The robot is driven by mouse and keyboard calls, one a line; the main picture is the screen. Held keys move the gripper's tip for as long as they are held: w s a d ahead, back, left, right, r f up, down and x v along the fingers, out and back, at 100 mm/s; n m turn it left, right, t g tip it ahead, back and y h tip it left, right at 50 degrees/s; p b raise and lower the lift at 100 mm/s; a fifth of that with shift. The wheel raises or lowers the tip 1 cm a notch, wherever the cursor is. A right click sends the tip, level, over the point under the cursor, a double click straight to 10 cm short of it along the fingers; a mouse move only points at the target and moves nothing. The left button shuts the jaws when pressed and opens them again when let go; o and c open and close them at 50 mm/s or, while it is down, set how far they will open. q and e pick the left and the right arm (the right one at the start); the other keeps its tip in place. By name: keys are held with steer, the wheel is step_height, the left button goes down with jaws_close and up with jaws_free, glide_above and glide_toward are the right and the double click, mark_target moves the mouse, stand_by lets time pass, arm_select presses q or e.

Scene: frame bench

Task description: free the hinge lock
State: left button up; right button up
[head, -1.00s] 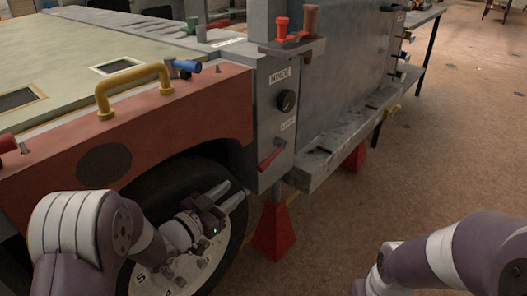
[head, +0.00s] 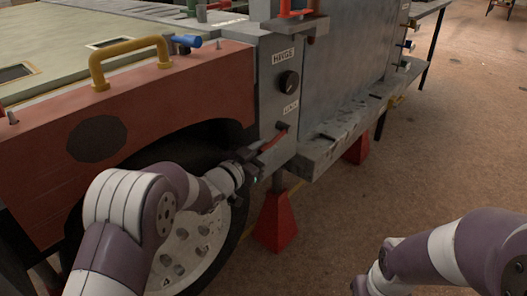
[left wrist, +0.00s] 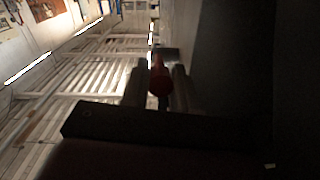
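The hinge lock is a red lever (head: 272,142) low on the grey post, below a dark round knob (head: 288,82) and small labels; the upper label reads HINGE. My left gripper (head: 256,162) is at the lever, coming from the lower left. In the left wrist view the red lever (left wrist: 158,76) lies between the two fingers (left wrist: 159,88), which stand apart on either side of it. A thin gap seems to show beside it, and I see no clear grip. My right gripper is out of view; only part of my right arm shows.
A red fender panel (head: 180,100) with a yellow handle (head: 128,62) and a wheel (head: 190,250) stand left of the post. A grey ledge (head: 345,140) runs off to the right over red stands (head: 275,222). The brown floor at right is clear.

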arm_select(q)
jaws_close()
steer(key=shift+f+b, duration=0.2)
steer(key=shift+b, duration=0.1)
step_height(320, 180, down, 5)
steer(key=w+d+t+h+b, duration=0.1)
steer(key=t+h+b, duration=0.3)
steer(key=b, duration=1.2)
steer(key=shift+w+d+f+t, duration=0.2)
steer(key=shift+w+d+t, duration=0.1)
steer(key=shift+w+t, duration=0.5)
steer(key=shift+s, duration=0.15)
